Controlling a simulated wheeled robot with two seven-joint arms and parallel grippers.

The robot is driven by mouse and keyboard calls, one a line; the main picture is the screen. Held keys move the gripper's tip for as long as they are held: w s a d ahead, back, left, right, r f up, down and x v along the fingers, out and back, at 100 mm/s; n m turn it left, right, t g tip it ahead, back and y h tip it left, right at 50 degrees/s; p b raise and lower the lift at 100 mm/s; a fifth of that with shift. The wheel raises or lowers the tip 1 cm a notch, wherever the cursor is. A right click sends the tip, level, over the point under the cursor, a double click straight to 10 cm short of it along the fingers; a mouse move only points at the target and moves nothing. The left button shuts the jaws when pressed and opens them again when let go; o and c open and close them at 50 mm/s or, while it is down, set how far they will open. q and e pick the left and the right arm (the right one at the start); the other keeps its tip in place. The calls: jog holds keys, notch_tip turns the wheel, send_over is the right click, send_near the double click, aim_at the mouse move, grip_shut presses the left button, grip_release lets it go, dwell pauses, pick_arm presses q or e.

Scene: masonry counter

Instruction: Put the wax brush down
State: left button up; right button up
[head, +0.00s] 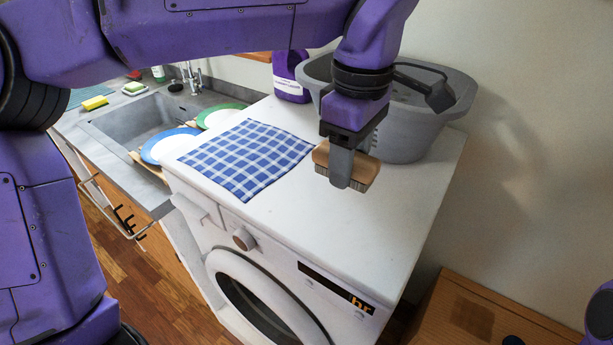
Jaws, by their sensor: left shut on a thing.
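The wax brush (366,166) has a light wooden block and short dark bristles pointing down. My left gripper (345,168) is shut on it, with the fingers around the block's middle. The brush is over the white top of the washing machine (390,225), in front of the grey tub. I cannot tell for sure whether the bristles touch the top. My right gripper is not in view.
A blue checked cloth (247,158) lies left of the brush. A grey tub (408,128) and a purple bottle (290,76) stand behind. The sink (140,120), plates (168,146) and a yellow sponge (95,103) are at left. The machine's front top is clear.

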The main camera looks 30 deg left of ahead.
aim_at(321, 148)
pick_arm(q)
jog(key=a, duration=0.2)
jog(key=a+f+p, duration=0.1)
jog(key=a, duration=0.1)
jog(key=shift+s+a, duration=0.15)
jog(key=w+a+f, duration=0.1)
jog(key=f, duration=0.1)
jog(key=w+a+f, duration=0.1)
jog(key=a+f, duration=0.1)
jog(key=w+a+f+p, duration=0.1)
jog(key=w+f, duration=0.1)
jog(key=shift+a+f, duration=0.1)
jog(key=shift+a, duration=0.3)
jog(key=shift+s+a+f, duration=0.1)
jog(key=shift+a+f, duration=0.1)
jog(key=shift+a, duration=0.05)
jog(key=f, duration=0.3)
jog(key=shift+s+a+f, duration=0.1)
jog(key=shift+a+f, duration=0.2)
jog(key=shift+a, duration=0.05)
jog(key=shift+w+f, duration=0.25)
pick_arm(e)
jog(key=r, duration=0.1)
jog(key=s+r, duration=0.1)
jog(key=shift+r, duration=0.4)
pick_arm(q)
jog(key=shift+s, duration=0.15)
jog(key=o, duration=1.1)
jog(key=shift+f, duration=0.1)
